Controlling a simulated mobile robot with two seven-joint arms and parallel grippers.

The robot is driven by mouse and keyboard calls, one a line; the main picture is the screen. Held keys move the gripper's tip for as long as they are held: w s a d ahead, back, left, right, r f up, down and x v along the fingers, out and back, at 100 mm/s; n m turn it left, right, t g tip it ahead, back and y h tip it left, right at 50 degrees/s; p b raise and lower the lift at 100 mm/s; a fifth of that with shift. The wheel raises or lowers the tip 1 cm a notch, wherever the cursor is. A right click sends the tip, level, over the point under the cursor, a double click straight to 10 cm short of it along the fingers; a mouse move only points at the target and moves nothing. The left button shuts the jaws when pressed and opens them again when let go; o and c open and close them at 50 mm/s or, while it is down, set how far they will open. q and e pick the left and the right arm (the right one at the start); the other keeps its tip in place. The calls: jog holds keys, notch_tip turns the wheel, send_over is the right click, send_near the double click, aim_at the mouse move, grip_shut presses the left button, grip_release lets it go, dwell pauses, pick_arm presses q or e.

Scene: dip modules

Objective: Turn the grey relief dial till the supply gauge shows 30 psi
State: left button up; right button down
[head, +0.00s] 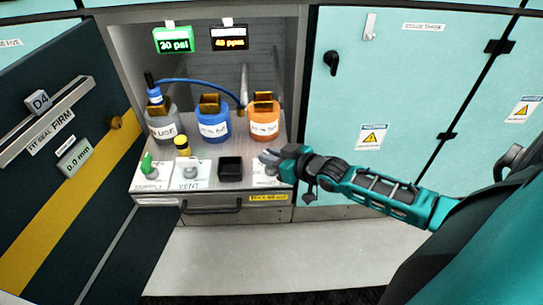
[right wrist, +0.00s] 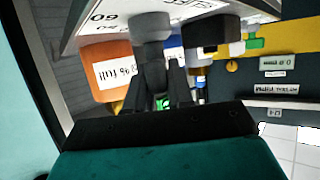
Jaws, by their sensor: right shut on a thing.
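The supply gauge (head: 174,41) is a green-lit display at the upper left of the bay and reads 20 psi. My right gripper (head: 270,157) is at the right front of the shelf, over the relief plate (head: 263,178). In the right wrist view the grey relief dial (right wrist: 151,28) stands on its white marked plate (right wrist: 100,18), and the gripper fingers (right wrist: 154,78) are shut on it. In the head view the gripper mostly hides the dial. My left gripper is not in view.
A dark display (head: 229,39) reads about 49 ppm. Grey (head: 165,127), blue (head: 213,122) and orange (head: 264,122) bottles stand behind. A green supply valve (head: 147,165), a vent knob (head: 190,169) and a black box (head: 230,168) line the shelf front. An open dark door (head: 60,190) stands left.

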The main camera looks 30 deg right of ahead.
jog(key=c, duration=1.4)
grip_release()
jog(key=shift+a, duration=0.15)
jog(key=o, duration=0.3)
jog(key=shift+p+v, duration=1.6)
jog(key=shift+v, duration=4.85)
jog(key=s+a+f, duration=0.2)
jog(key=a, duration=0.3)
jog(key=s+a+f+g, duration=0.1)
jog(key=a+f, duration=0.1)
jog(key=a, duration=0.3)
jog(key=s+a+f+g+h, duration=0.1)
jog(key=s+a+f, duration=0.1)
jog(key=a, duration=0.3)
jog(key=shift+s+a+f, duration=0.15)
jog(key=shift+s+f, duration=0.2)
jog(key=shift+f, duration=0.25)
